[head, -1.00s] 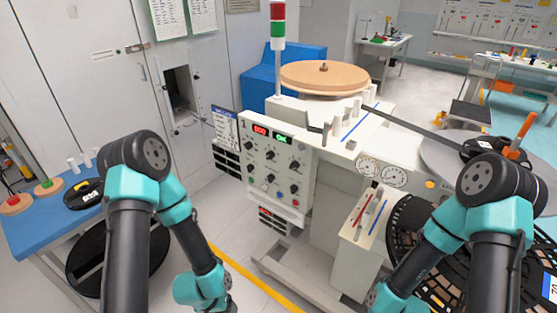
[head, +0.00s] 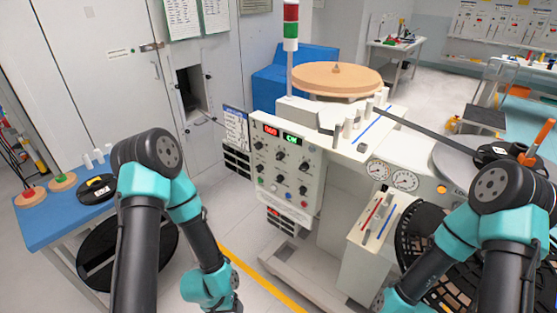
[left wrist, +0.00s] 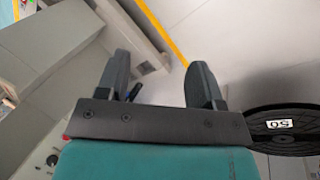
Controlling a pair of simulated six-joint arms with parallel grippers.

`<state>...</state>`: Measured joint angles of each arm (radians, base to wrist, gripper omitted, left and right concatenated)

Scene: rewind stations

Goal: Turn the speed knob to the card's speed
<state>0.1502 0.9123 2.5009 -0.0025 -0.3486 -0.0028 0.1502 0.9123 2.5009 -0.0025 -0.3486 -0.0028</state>
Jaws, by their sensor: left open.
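The pale control panel (head: 286,160) stands at the middle of the head view, with several black knobs, a red display (head: 271,130) and a green display (head: 293,139). I cannot tell which knob sets the speed. A printed card (head: 236,128) with a blue header hangs at the panel's left edge; its text is too small to read. My left gripper (left wrist: 160,62) is open and empty in the left wrist view, with floor beyond its fingers. In the head view the left arm hangs low, left of the panel, and apart from it. My right gripper is out of view.
A blue side table (head: 60,222) with spools is at the left. A light tower (head: 290,28) and a wooden disc (head: 335,76) rise behind the panel. A black grated reel (head: 420,232) is at the right. Clear floor lies left of the machine.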

